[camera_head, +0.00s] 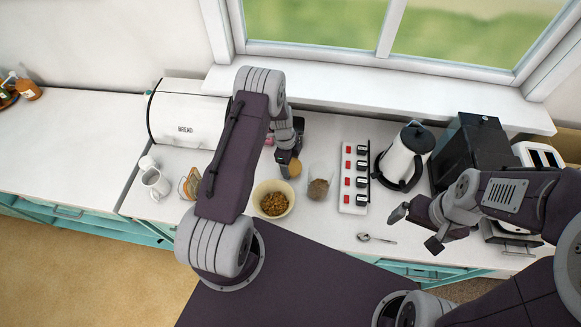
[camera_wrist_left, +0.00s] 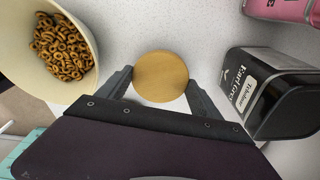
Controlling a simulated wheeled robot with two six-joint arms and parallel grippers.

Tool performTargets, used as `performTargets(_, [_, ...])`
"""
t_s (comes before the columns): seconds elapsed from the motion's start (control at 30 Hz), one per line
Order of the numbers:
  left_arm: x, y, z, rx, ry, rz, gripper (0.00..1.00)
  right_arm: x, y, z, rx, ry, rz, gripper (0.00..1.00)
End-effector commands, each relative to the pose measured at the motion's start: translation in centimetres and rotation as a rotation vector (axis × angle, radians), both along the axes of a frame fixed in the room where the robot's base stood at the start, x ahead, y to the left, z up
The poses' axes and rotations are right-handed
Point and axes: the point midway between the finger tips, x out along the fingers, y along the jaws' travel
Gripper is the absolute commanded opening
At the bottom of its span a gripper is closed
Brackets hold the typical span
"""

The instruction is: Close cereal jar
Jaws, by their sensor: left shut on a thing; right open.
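The clear cereal jar (camera_head: 321,180), with some brown contents low inside, stands on the counter right of the cereal bowl in the head view. Its round wooden lid (camera_head: 295,168) is apart from the jar, just to its left. My left gripper (camera_head: 288,160) is shut on the lid. In the left wrist view, the lid (camera_wrist_left: 162,76) sits between the two fingers of the left gripper (camera_wrist_left: 158,84). I cannot make out the jar in that view. My right gripper (camera_head: 416,229) is open and empty over the counter at the right, near the front edge.
A bowl of cereal loops (camera_head: 272,202) stands left of the jar. A black Earl Grey tin (camera_wrist_left: 272,92) is close to the left gripper. A power strip (camera_head: 354,178) and kettle (camera_head: 404,156) stand right of the jar. A spoon (camera_head: 377,238) lies near the front edge.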

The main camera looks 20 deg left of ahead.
Motion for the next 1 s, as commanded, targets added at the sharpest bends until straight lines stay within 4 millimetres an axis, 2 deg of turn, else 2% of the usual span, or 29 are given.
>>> performTargets(0.3, [0.1,0.0,5.4,0.0,-0.005,0.001,0.36,0.0,0.0,-2.2,0.0,0.0,0.0,0.97])
performTargets(0.5, [0.0,0.0,7.6,0.0,-0.002,-0.001,0.36,0.0,0.0,-2.7,0.0,0.0,0.0,0.97])
performTargets(0.93, [0.0,0.0,8.3,0.0,0.0,0.0,0.36,0.0,0.0,-2.7,0.0,0.0,0.0,0.97])
performTargets(1.0, [0.0,0.0,8.3,0.0,0.0,0.0,0.36,0.0,0.0,-2.8,0.0,0.0,0.0,1.0])
